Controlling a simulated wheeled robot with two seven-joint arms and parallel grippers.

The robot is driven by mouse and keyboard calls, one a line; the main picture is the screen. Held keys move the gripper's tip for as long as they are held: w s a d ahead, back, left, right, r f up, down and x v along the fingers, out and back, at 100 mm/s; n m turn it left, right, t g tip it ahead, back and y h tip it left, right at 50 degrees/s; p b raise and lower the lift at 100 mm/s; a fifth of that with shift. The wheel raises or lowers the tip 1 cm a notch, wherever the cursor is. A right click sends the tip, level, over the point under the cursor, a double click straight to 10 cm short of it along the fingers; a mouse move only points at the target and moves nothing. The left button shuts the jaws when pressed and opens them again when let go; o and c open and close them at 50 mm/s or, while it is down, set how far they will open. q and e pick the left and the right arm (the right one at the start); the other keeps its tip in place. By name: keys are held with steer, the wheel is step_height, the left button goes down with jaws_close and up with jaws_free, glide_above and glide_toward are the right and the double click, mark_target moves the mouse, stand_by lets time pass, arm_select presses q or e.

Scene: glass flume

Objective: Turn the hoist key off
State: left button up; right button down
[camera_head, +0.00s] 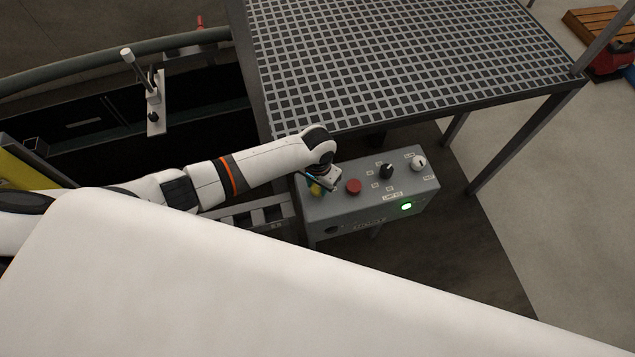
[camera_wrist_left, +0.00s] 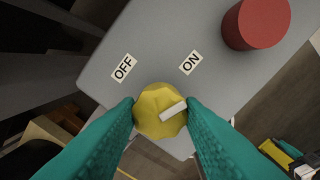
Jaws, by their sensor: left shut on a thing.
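The hoist key is a yellow knob with a white pointer bar; it shows in the left wrist view (camera_wrist_left: 153,104) and at the left end of the grey control box (camera_head: 340,208) in the head view (camera_head: 315,188). My left gripper (camera_wrist_left: 162,108) is shut on the knob, with a teal fingertip on each side of it. In the head view the gripper (camera_head: 318,183) reaches down onto the box and partly hides the knob. The white bar points right and slightly up, on the side of the ON label (camera_wrist_left: 189,62) and away from the OFF label (camera_wrist_left: 124,67). My right gripper is not in view.
A red button (camera_head: 353,186) stands right beside the key. A black knob (camera_head: 387,171), a pale switch (camera_head: 418,162) and a lit green lamp (camera_head: 406,206) are farther right on the box. A grating platform (camera_head: 400,60) rises behind. A lever (camera_head: 152,90) stands at left.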

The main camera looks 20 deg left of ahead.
arm_select(q)
steer(key=m, duration=0.7)
steer(key=shift+w, duration=0.1)
steer(key=m, duration=0.4)
steer(key=shift+r+m, duration=0.1)
steer(key=shift+m, duration=1.7)
steer(key=o, duration=1)
steer(key=shift+r+b, duration=1.55)
steer(key=shift+r, duration=4.45)
